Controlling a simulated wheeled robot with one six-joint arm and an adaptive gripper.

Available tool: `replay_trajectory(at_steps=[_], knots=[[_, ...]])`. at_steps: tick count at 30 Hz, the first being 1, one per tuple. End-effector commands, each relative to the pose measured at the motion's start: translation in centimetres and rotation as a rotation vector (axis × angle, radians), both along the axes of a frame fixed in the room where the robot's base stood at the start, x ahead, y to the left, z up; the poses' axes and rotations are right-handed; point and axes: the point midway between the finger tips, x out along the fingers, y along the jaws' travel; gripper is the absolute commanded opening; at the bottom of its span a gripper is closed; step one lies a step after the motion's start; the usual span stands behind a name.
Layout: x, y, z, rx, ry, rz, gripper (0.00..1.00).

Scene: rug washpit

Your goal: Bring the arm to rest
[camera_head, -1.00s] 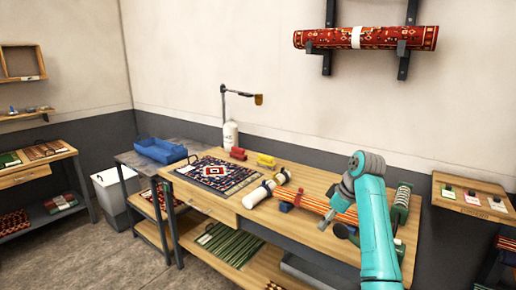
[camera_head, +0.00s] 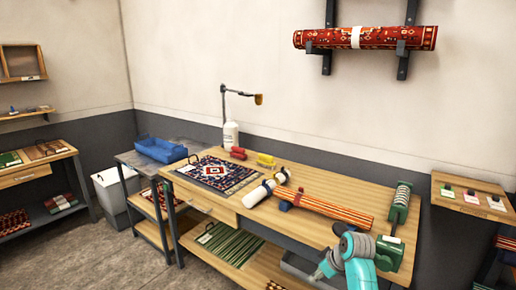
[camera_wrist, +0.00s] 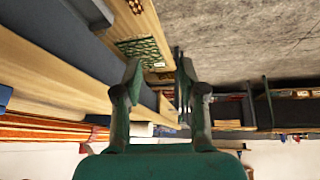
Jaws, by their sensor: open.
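My teal arm (camera_head: 358,268) is folded low at the front right corner of the wooden workbench (camera_head: 335,189) in the head view. My gripper (camera_wrist: 160,76) shows in the wrist view with its two dark green fingers spread apart and nothing between them. It points along the front of the bench, and the wrist picture is turned over, with the floor at the top. In the head view the gripper's fingers are too small to make out clearly.
A striped orange roll (camera_head: 325,207), white rolls (camera_head: 258,194), a patterned rug (camera_head: 217,172) and a green roller device (camera_head: 400,209) lie on the bench. A lower shelf (camera_head: 262,264) holds green striped fabric. A blue tray (camera_head: 160,150) stands left.

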Motion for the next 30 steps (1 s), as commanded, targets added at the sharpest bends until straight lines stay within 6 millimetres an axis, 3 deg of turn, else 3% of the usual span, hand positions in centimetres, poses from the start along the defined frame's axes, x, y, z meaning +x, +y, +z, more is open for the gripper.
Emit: replay_trajectory(at_steps=[1, 6, 15, 21, 30], knots=[[-1.2, 0.2, -2.3, 0.004, -0.007, -0.024, 0.41], [-4.7, 0.6, -7.7, 0.017, -0.056, -0.110, 0.41], [-12.4, 1.1, -15.1, 0.040, -0.145, -0.247, 0.41], [-18.4, 1.2, -18.2, 0.056, -0.208, -0.328, 0.41], [-28.0, 1.3, -20.1, 0.087, -0.309, -0.434, 0.41]])
